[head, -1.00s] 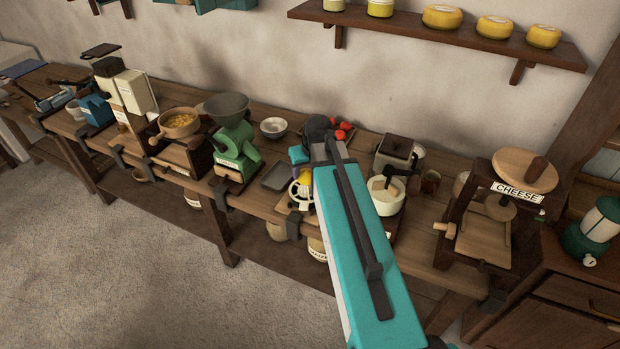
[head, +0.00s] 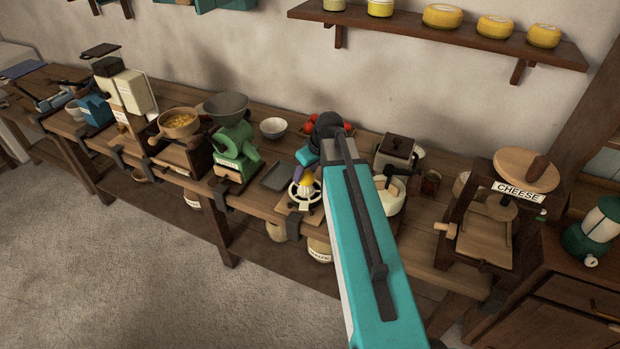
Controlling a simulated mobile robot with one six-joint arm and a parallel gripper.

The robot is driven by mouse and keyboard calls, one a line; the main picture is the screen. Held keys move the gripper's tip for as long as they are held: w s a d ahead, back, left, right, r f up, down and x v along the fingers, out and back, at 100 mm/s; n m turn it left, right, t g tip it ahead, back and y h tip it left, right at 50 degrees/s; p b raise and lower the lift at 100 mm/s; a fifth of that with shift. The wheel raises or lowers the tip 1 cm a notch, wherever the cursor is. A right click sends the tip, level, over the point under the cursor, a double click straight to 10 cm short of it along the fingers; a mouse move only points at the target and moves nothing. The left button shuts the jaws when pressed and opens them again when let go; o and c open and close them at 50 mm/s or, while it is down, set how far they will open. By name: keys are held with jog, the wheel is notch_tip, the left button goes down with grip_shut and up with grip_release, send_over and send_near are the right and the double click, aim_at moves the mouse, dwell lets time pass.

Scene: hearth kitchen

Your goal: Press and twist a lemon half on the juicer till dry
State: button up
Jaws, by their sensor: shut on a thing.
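The juicer (head: 304,195), with a white, spoked-looking ring, stands at the front edge of the long wooden bench, left of my arm. A yellow lemon half (head: 305,182) shows at its top. My gripper (head: 302,175) is above the juicer and shut on the lemon half. The fingers are small here and partly hidden by my arm. I cannot tell how firmly the lemon meets the cone.
A grey tray (head: 276,177) and a green grinder (head: 236,155) stand left of the juicer. A white bowl (head: 273,128) and red tomatoes (head: 311,127) are behind. A white pot (head: 391,195) and a cheese press (head: 490,215) stand to the right.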

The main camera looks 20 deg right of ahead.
aim_at(307, 171)
jog(key=shift+f+m+h, duration=0.15)
jog(key=shift+m+h, duration=0.55)
jog(key=shift+m, duration=1)
jog(key=shift+f+m+h, duration=0.1)
jog(key=shift+m+h, duration=0.6)
jog(key=shift+m, duration=1)
jog(key=shift+d+r, duration=0.1)
jog(key=shift+r+p, duration=2.1)
jog(key=shift+r, duration=1.3)
